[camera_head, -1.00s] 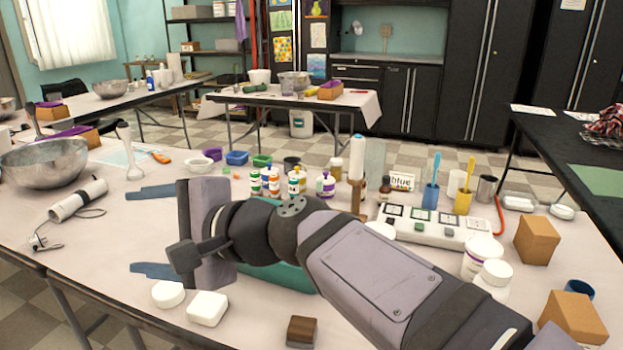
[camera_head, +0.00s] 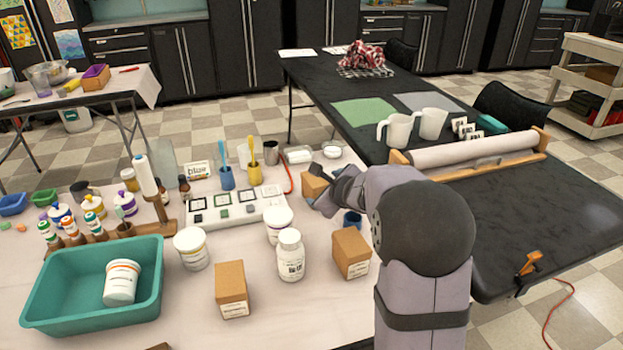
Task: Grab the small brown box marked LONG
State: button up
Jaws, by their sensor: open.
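Three small brown boxes stand on the light table in the head view. One box (camera_head: 314,185) is at the table's far right, beside my gripper (camera_head: 331,190). A second box (camera_head: 351,254) stands nearer, left of my arm, and a third box (camera_head: 231,290) is nearer the front. The labels are too small to read, so I cannot tell which is marked LONG. My gripper is open, its fingers close to the far box; my arm partly hides the area, and I cannot tell if they touch it.
A blue cup (camera_head: 352,221) is just below my gripper. A teal tub (camera_head: 60,290) sits at front left. A black table (camera_head: 520,220) lies to the right.

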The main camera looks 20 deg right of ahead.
aim_at(322, 189)
jog(key=d+f+m, duration=0.1)
jog(key=d+f+m+p, duration=0.1)
jog(key=d, duration=0.1)
jog(key=shift+s+d, duration=0.1)
jog(key=shift+s, duration=0.3)
jog(key=w+m, duration=0.1)
jog(key=w+a+f+m+t+y+p, duration=0.1)
jog(key=shift+w+a+f+m, duration=0.1)
jog(key=shift+w+a+m, duration=0.15)
jog(key=shift+m, duration=0.05)
jog(key=shift+w+a+m+t+y, duration=0.25)
jog(key=shift+w+m+t+y, duration=0.15)
jog(key=shift+w+m+t, duration=0.2)
jog(key=shift+r+p+x, duration=0.15)
jog(key=shift+p+x, duration=0.45)
jog(key=shift+x, duration=1.2)
jog(key=shift+r+p+x, duration=0.15)
jog(key=shift+p+x, duration=0.45)
jog(key=shift+x, duration=1.15)
jog(key=shift+w, duration=0.15)
jog(key=c, duration=1.3)
